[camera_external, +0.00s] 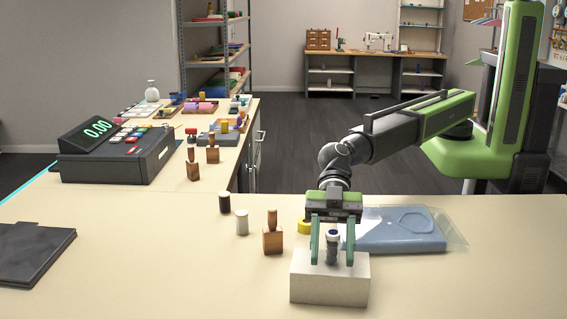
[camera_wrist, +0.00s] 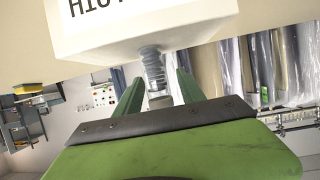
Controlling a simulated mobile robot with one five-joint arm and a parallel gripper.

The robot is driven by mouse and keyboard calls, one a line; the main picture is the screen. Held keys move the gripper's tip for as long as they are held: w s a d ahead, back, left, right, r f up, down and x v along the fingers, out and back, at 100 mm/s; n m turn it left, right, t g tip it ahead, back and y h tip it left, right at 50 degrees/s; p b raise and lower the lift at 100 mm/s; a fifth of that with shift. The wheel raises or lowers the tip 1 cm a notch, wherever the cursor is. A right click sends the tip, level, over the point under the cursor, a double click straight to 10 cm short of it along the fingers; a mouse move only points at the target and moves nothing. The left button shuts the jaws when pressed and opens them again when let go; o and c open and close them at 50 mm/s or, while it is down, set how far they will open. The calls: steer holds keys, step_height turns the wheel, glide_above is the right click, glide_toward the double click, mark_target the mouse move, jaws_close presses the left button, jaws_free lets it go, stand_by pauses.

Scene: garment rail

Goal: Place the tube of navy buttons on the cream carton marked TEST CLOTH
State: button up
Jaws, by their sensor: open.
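The cream carton (camera_external: 330,285) sits at the front edge area of the table; in the wrist view its pale side (camera_wrist: 200,22) shows part of its black lettering, upside down and cut off by the frame. The tube of navy buttons (camera_external: 333,250), dark with a pale cap, stands upright on the carton's top. It also shows in the wrist view (camera_wrist: 153,68), its end against the carton. My gripper (camera_external: 332,262) is open, its green fingers on either side of the tube. In the wrist view a gap shows between tube and right finger; contact on the left is unclear.
A blue folded garment in clear wrap (camera_external: 395,232) lies just behind the carton on the right. A yellow item (camera_external: 304,227), a wooden stamp (camera_external: 272,235), a white cylinder (camera_external: 242,222) and a dark cylinder (camera_external: 224,203) stand to the left.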

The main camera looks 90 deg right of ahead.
steer(key=shift+r, duration=0.1)
steer(key=shift+d+r+p, duration=0.25)
steer(key=shift+d+p, duration=0.1)
steer(key=w+p+v, duration=0.1)
steer(key=p+v, duration=0.3)
steer(key=v, duration=0.7)
steer(key=shift+s+d, duration=0.15)
steer(key=shift+s, duration=0.35)
